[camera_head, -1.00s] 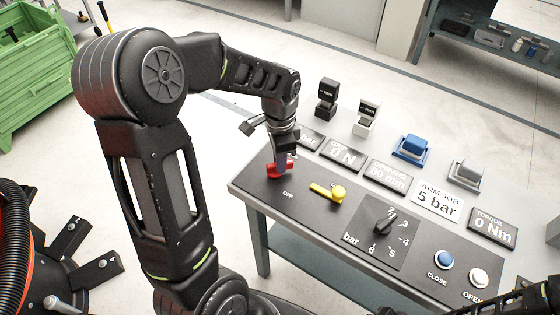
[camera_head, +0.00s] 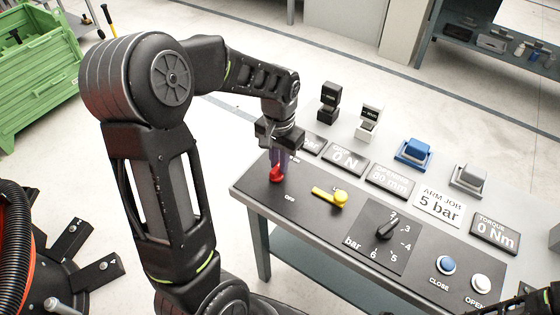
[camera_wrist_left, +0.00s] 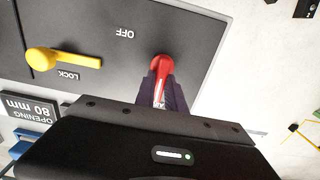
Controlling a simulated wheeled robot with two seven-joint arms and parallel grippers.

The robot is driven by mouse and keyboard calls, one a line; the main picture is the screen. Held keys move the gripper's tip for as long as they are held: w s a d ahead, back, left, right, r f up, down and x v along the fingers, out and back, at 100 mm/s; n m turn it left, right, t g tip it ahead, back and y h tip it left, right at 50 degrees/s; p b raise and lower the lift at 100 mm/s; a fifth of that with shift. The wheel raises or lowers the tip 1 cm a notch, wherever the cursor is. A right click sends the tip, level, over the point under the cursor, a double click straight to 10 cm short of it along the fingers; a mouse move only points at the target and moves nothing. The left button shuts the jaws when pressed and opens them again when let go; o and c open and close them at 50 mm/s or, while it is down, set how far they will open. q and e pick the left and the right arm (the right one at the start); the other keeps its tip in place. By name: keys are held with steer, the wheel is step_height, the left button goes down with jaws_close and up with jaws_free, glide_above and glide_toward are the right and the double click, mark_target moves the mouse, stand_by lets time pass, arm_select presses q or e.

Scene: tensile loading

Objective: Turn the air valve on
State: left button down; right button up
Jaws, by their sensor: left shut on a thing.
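The air valve's red handle (camera_head: 276,175) sits at the left end of the dark control panel (camera_head: 260,196), near the printed word OFF. In the left wrist view the red handle (camera_wrist_left: 160,66) runs from its rounded pivot end down between my fingers, with part of a white marking showing. My left gripper (camera_head: 279,160) points down at the panel and is shut on the handle. In the left wrist view the fingers of my left gripper (camera_wrist_left: 162,94) lie on both sides of it and hide its far end. My right gripper is not in view.
A yellow lock lever (camera_head: 330,196) stands right of the valve, then a black pressure knob (camera_head: 387,229). Blue (camera_head: 446,264) and white (camera_head: 481,283) buttons are at the right. Display plates (camera_head: 344,158) and small blocks (camera_head: 328,101) line the back.

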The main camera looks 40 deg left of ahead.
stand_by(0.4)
arm_select(q)
steer(key=c, duration=1.4)
jaws_free()
steer(key=shift+r, duration=0.1)
step_height(320, 180, up, 8)
steer(key=shift+f, duration=0.15)
